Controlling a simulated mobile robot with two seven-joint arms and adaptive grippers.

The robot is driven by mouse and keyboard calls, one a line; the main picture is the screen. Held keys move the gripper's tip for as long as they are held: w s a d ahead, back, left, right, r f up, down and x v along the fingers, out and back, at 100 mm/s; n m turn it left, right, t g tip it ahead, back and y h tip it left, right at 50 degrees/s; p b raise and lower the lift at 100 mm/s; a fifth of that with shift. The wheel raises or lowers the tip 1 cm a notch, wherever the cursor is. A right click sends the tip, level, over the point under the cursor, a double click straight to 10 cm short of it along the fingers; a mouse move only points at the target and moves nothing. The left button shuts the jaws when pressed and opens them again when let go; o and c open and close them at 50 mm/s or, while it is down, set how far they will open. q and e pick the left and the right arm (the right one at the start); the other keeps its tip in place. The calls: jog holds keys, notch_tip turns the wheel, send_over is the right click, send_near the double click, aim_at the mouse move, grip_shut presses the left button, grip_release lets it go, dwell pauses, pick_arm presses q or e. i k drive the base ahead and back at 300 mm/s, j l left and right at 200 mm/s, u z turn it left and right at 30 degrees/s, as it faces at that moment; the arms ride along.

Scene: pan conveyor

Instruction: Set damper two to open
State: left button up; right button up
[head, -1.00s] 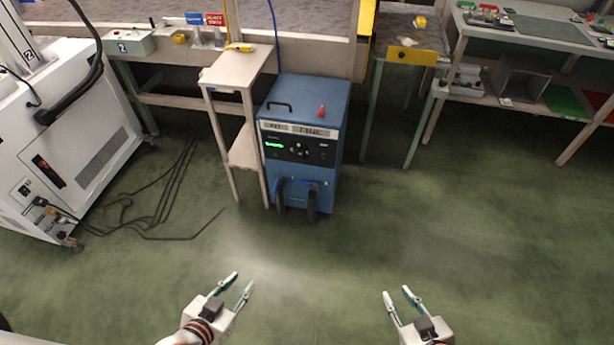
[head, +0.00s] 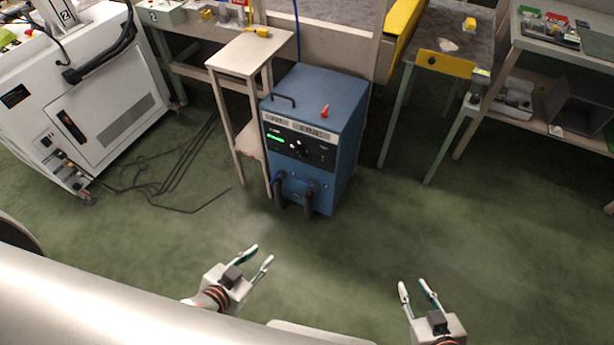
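I cannot make out which part is damper two; no part is legibly labelled as a damper. A blue cabinet (head: 345,150) stands on the floor ahead, with a small red lever (head: 324,111) on its top, a black handle, a front panel with a green display (head: 275,139), and two dark hoses at its lower front. My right gripper (head: 413,285) is open and empty, further right over bare floor.
A narrow beige stand (head: 250,52) with a yellow tool on top stands left of the cabinet. A white machine (head: 95,100) is at left, with black cables (head: 170,185) on the floor. Benches line the back and right. The green floor (head: 400,225) ahead is clear.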

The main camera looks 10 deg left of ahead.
aim_at(312, 186)
jog(key=i+l, duration=0.15)
jog(key=l, duration=0.2)
jog(key=i+l+u, duration=0.15)
jog(key=l, duration=0.55)
jog(key=i+l+u, duration=0.1)
jog(key=l, duration=0.25)
jog(key=i+l, duration=0.2)
jog(key=l, duration=0.2)
jog(key=u, duration=0.05)
